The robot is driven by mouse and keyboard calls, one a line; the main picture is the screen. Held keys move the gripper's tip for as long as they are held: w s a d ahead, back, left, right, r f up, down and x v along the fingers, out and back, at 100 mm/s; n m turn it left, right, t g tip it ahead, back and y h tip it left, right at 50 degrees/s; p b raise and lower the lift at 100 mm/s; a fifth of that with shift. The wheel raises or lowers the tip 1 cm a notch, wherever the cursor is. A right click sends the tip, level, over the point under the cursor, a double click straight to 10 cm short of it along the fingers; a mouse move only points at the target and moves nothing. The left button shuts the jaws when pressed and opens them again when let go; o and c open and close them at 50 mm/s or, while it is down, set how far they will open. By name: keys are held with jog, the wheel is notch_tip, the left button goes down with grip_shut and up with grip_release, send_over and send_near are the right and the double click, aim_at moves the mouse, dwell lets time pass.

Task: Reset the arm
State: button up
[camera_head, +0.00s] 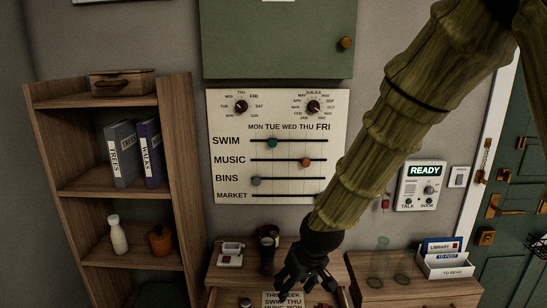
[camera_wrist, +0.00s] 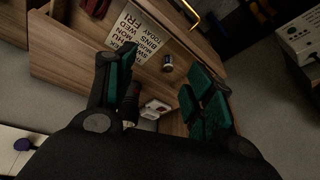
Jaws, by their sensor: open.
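My gripper (camera_head: 306,270) hangs below the end of my bamboo-textured arm, in front of the low wooden cabinet. The card also shows partly in the head view, under the fingers. My arm reaches down from the upper right and hides part of the wall board.
The wall board (camera_head: 230,118) carries dials and sliders. A green cabinet (camera_head: 270,40) hangs above it. A wooden shelf (camera_head: 85,190) stands at left with binders and vases. An intercom panel (camera_head: 422,186) reads READY. A letter tray (camera_head: 446,266) and glasses stand at right, near a green door (camera_head: 515,200).

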jog(key=s+d+f+m+g, duration=0.1)
jog(key=s+d+f, duration=0.25)
jog(key=f, duration=0.45)
jog(key=s+d+f+m, duration=0.15)
jog(key=s+f, duration=0.25)
jog(key=f, duration=0.4)
jog(key=s+d+f+m+g, duration=0.1)
jog(key=s+d+f, duration=0.25)
jog(key=f, duration=0.45)
jog(key=s+d+f, duration=0.3)
jog(key=s+f, duration=0.1)
jog(key=s, duration=0.3)
jog(key=s+d+f+m+h, duration=0.1)
jog(key=s+d+f, duration=0.2)
jog(key=s+f, duration=0.2)
jog(key=s+d+f+g+h, duration=0.1)
jog(key=s+d+f, duration=0.2)
jog(key=s, duration=0.7)
jog(key=shift+s+f+m+b, duration=0.35)
jog(key=shift+f, duration=0.6)
